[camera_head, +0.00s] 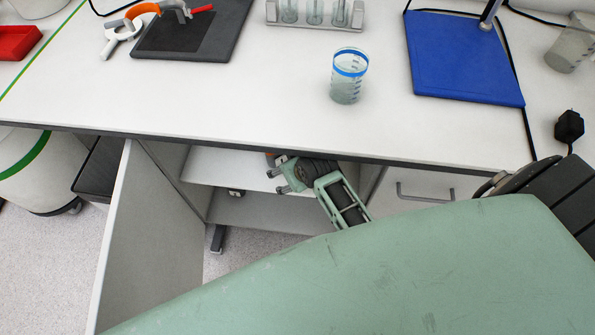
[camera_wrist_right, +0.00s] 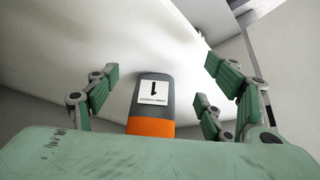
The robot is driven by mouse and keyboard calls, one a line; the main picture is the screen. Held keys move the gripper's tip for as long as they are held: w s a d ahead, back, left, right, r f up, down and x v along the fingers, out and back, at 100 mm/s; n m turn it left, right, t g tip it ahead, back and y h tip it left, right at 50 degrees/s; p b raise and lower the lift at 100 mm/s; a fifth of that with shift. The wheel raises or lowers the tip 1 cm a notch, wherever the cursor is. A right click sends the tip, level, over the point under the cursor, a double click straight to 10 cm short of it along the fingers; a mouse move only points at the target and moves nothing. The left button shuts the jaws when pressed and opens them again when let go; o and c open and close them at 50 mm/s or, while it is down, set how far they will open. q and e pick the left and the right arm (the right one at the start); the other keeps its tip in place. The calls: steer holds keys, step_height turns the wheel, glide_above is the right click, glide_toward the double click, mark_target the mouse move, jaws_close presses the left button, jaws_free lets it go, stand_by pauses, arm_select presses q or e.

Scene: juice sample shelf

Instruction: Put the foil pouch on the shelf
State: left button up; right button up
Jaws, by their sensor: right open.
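No thing in view is plainly a foil pouch. A dark grey and orange object (camera_wrist_right: 152,104) with a white label marked 1 shows in the right wrist view; I cannot tell whether it is the pouch. My right gripper (camera_wrist_right: 155,84) is open, its fingers apart on both sides of this object, with no clear contact. In the head view the right gripper (camera_head: 282,178) is under the bench edge, inside the open shelf unit (camera_head: 240,165), with a bit of orange beside it. A small dark thing with a white patch (camera_head: 236,192) shows lower in the unit. My left gripper is out of view.
The white bench top (camera_head: 240,105) overhangs the shelf unit. On it stand a blue-rimmed beaker (camera_head: 346,88), a test-tube rack (camera_head: 314,14), a blue board (camera_head: 462,60) and a dark grey board (camera_head: 190,35). A side panel (camera_head: 145,240) bounds the unit at left, a drawer (camera_head: 410,190) at right.

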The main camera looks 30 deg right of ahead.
steer(key=shift+s+d, duration=0.1)
steer(key=shift+s, duration=1.75)
